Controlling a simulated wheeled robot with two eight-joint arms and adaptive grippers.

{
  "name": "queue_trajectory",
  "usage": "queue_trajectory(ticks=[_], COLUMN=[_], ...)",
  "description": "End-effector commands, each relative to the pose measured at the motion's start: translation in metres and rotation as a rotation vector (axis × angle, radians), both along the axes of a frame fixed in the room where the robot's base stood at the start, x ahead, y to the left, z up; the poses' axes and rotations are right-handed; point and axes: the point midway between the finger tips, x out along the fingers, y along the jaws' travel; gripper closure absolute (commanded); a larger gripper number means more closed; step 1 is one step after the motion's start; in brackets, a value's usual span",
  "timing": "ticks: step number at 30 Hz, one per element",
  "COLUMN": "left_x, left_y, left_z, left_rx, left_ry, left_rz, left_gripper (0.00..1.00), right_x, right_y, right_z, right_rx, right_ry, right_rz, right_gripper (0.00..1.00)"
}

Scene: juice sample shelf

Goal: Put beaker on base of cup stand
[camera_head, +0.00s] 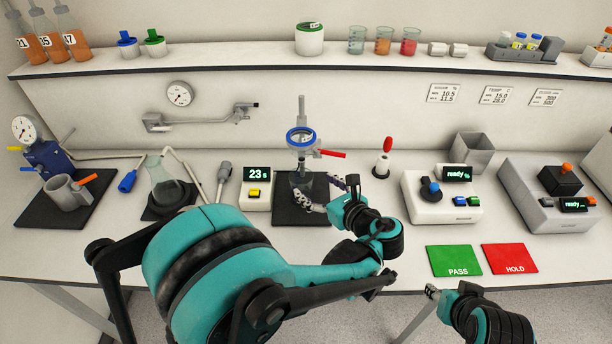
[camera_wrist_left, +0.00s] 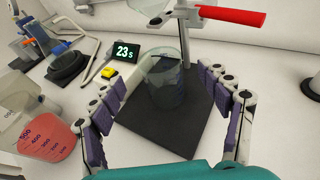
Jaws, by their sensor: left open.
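A clear glass beaker (camera_wrist_left: 165,85) stands upright on the dark square base (camera_wrist_left: 150,136) of the cup stand. In the head view the beaker (camera_head: 299,181) sits below the stand's blue-ringed cup holder (camera_head: 300,137), which has a red handle. My left gripper (camera_head: 318,196) is open, with its fingers on either side of the beaker. In the left wrist view the purple-padded fingers (camera_wrist_left: 165,106) are spread wide and apart from the beaker. My right gripper (camera_head: 432,293) is at the table's front edge, with only part of it showing; its jaw state is unclear.
A timer reading 23 (camera_head: 258,182) stands just left of the base. A flask (camera_head: 164,181) sits farther left. A white device (camera_head: 441,199) stands at right, behind green PASS (camera_head: 453,260) and red HOLD (camera_head: 503,257) mats. A beaker of red liquid (camera_wrist_left: 54,139) shows in the wrist view.

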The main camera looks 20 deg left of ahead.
Motion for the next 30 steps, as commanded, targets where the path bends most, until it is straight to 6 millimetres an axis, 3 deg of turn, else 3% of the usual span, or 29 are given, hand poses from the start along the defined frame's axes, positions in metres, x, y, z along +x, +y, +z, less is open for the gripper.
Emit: queue_trajectory(ticks=[3,8,11,14,18,21,27,30], left_x=[-0.014,-0.025,-0.029,-0.037,-0.065,-0.095,-0.148,-0.164], left_y=[-0.018,-0.031,-0.028,-0.010,0.026,0.040,0.039,0.032], left_z=[0.009,0.013,0.013,0.009,-0.005,-0.016,-0.026,-0.025], left_rx=[0.000,0.000,-0.039,-0.187,-0.591,-0.931,-1.543,-1.760], left_ry=[0.000,0.000,-0.012,-0.054,-0.193,-0.338,-0.666,-0.804], left_rz=[-0.004,-0.001,0.013,0.064,0.244,0.447,0.941,1.162], left_gripper=[0.23,0.23,0.23,0.23,0.23,0.23,0.23,0.23], right_x=[0.000,0.000,0.000,0.000,0.000,0.000,0.000,0.000], right_y=[0.000,0.000,0.000,0.000,0.000,0.000,0.000,0.000], right_z=[0.008,0.011,0.012,0.011,0.011,0.011,0.011,0.011], right_rx=[0.000,0.000,0.000,0.000,0.000,0.000,0.000,0.000], right_ry=[0.000,0.000,0.000,0.000,0.000,0.000,0.000,0.000], right_rz=[0.000,0.000,0.000,0.000,0.000,0.000,0.000,0.000], right_gripper=[0.60,0.60,0.60,0.60,0.60,0.60,0.60,0.60])
